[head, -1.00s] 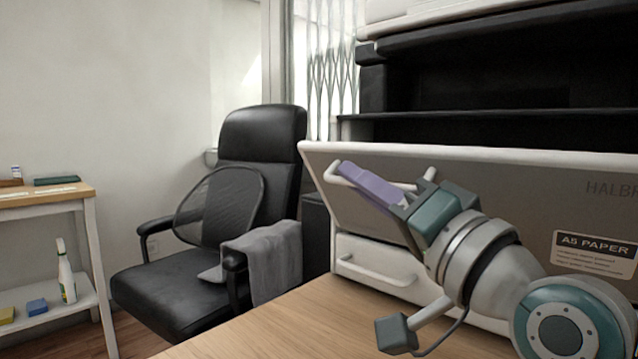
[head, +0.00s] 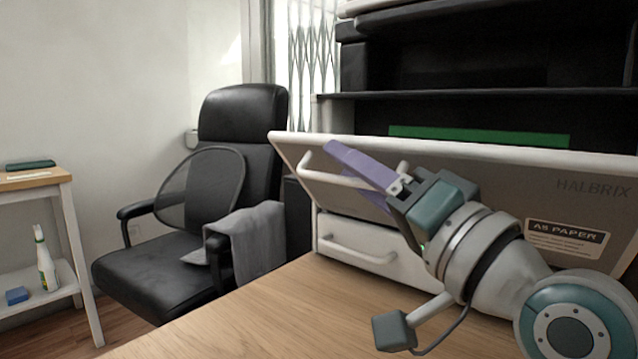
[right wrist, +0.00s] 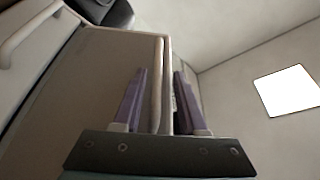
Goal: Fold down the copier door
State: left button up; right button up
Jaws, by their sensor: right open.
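The copier door (head: 470,190) is a wide grey-brown panel with a white rim and the word HALBRIX. It is tilted outward at the top, leaving a gap with a green strip (head: 480,135) behind it. A white bar handle (head: 325,178) runs along its upper left. My right gripper (head: 350,165) is open at the handle. In the right wrist view, its purple fingers (right wrist: 160,95) lie on either side of the handle bar and the door's rim (right wrist: 168,60). Whether they touch is unclear. My left gripper is out of view.
A white drawer (head: 355,245) with its own handle sits below the door. The wooden counter (head: 250,315) in front is clear. A black chair (head: 235,150) with a grey cloth (head: 258,235) stands left. A side table (head: 40,178) holds a spray bottle (head: 46,262) on its shelf.

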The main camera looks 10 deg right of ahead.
jog(key=v, duration=0.7)
jog(key=shift+s+p, duration=0.3)
jog(key=shift+d+f, duration=0.1)
jog(key=shift+d, duration=0.1)
jog(key=d+f+v, duration=0.1)
jog(key=v, duration=1)
jog(key=shift+w+b, duration=0.15)
jog(key=shift+b, duration=0.25)
